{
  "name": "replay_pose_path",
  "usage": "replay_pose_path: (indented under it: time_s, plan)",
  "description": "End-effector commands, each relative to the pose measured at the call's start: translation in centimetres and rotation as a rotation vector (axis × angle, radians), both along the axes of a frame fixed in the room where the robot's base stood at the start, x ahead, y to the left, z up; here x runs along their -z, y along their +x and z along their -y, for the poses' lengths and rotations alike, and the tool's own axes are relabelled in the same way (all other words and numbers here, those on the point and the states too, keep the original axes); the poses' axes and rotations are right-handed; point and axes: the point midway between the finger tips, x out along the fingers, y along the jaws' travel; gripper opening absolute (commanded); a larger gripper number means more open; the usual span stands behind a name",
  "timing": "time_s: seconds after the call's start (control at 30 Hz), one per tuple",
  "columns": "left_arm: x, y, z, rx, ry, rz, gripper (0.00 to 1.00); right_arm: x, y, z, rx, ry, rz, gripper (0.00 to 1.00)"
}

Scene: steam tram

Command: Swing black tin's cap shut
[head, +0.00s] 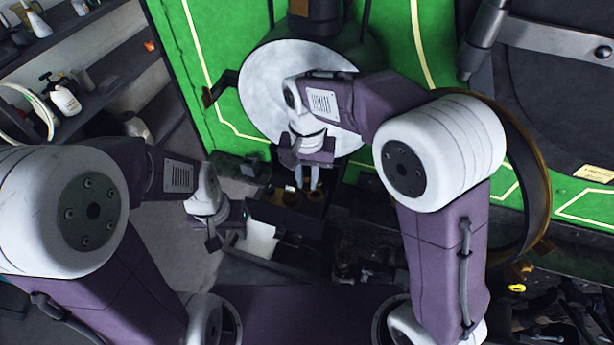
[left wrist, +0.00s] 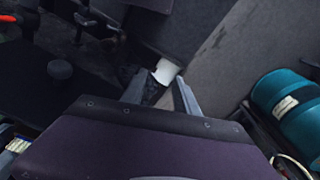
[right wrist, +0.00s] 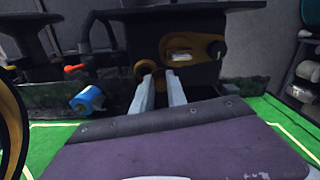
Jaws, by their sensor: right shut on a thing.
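The black tin (right wrist: 184,72) stands upright as a dark box in the right wrist view, with brass fittings (right wrist: 190,43) on its face. A small round brass piece (right wrist: 146,67) shows at the left fingertip. My right gripper (head: 308,185) is at the brass parts, its fingers nearly together; it also shows in the right wrist view (right wrist: 160,78). It seems shut on the tin's cap, which the fingertips mostly hide. My left gripper (left wrist: 160,90) is open and empty, away from the tin; in the head view it is low on the left (head: 226,232).
A green panel (head: 225,50) with a large pale disc (head: 285,88) stands behind my right arm. A blue-handled valve (right wrist: 88,100) sits left of the right fingers. A teal cylinder (left wrist: 290,105) lies right of my left gripper. A shelf (head: 110,60) stands far left.

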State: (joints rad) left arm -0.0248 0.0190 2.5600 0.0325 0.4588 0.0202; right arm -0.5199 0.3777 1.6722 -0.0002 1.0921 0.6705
Motion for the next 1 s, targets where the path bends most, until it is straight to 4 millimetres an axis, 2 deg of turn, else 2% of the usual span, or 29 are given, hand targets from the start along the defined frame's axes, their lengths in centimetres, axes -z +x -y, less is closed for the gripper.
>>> replay_pose_path:
  time_s: [0.83,0.87,0.9,1.0]
  plan:
    - [-0.01,0.00,0.00,0.000,0.000,0.000,0.36,-0.05,0.01,-0.03,0.000,0.001,0.001,0.00]
    - [-0.01,0.00,0.00,0.000,0.000,0.000,0.36,-0.06,0.02,-0.03,0.000,0.001,0.001,0.20]
    - [-0.01,0.00,0.00,0.000,0.000,0.000,0.36,-0.05,0.02,-0.03,0.000,0.001,0.001,0.27]
    - [-0.01,0.00,0.00,0.000,0.000,0.000,0.36,-0.05,0.01,-0.02,0.000,0.001,0.001,0.27]
